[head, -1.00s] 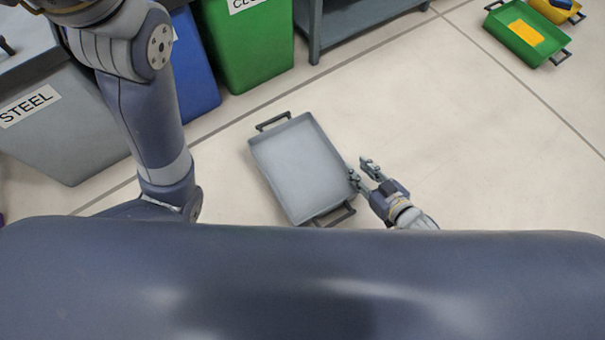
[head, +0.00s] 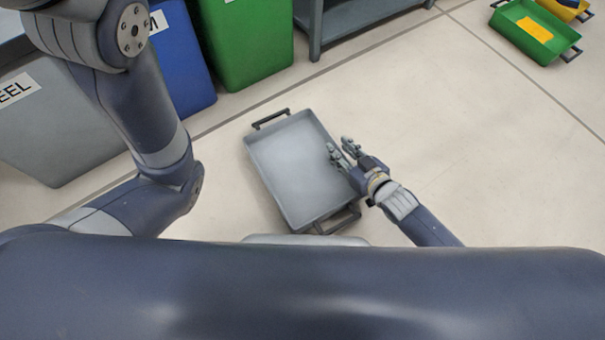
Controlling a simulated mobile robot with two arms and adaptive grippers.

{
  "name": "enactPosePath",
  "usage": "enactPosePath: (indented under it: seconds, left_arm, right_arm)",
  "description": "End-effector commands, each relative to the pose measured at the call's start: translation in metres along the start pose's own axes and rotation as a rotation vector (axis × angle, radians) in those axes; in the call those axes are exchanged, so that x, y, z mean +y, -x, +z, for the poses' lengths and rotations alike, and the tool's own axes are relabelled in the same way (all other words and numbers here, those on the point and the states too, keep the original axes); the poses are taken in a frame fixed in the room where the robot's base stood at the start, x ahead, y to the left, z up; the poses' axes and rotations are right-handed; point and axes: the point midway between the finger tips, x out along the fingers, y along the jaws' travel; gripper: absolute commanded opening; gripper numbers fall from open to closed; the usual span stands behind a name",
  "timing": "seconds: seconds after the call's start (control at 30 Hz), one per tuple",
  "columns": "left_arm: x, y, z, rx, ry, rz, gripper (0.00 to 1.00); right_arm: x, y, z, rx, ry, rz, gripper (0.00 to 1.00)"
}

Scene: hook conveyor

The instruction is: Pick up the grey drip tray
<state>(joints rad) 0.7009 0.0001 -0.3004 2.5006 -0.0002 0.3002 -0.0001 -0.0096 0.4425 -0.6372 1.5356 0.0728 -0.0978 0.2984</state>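The grey drip tray (head: 290,165) is on the pale floor in the middle of the head view, with a dark handle at its far end and one at its near end. It looks empty. My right gripper (head: 338,148) is open, with its fingertips over the tray's right side. I cannot tell whether it touches the tray. Nothing shows between its fingers. My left arm comes in from the left, but its gripper is out of view.
A grey bin (head: 60,140), a blue bin (head: 185,60) and a green bin (head: 245,45) stand at the upper left. A grey shelf or bench (head: 350,15) is at the top. A green tray (head: 535,35) with a yellow patch lies at the upper right.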

Motion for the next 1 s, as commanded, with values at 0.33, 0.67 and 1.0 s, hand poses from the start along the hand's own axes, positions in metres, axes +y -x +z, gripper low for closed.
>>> enactPosePath:
  seconds: [0.33, 0.67, 1.0]
  left_arm:
    - [0.0015, 0.0065, -0.0024, 0.0, 0.0, 0.0, 0.0]
    - [0.0015, 0.0066, -0.0023, 0.0, 0.0, 0.0, 0.0]
    - [0.0013, 0.0064, -0.0019, -0.001, 0.0, 0.0, 0.0]
  right_arm:
    - [-0.0007, -0.0092, -0.0003, -0.001, -0.001, -0.001, 0.28]
    - [-0.0006, -0.009, 0.0, -0.001, 0.0, -0.001, 0.0]
    - [-0.0001, -0.0092, -0.0025, 0.005, 0.005, -0.001, 0.0]
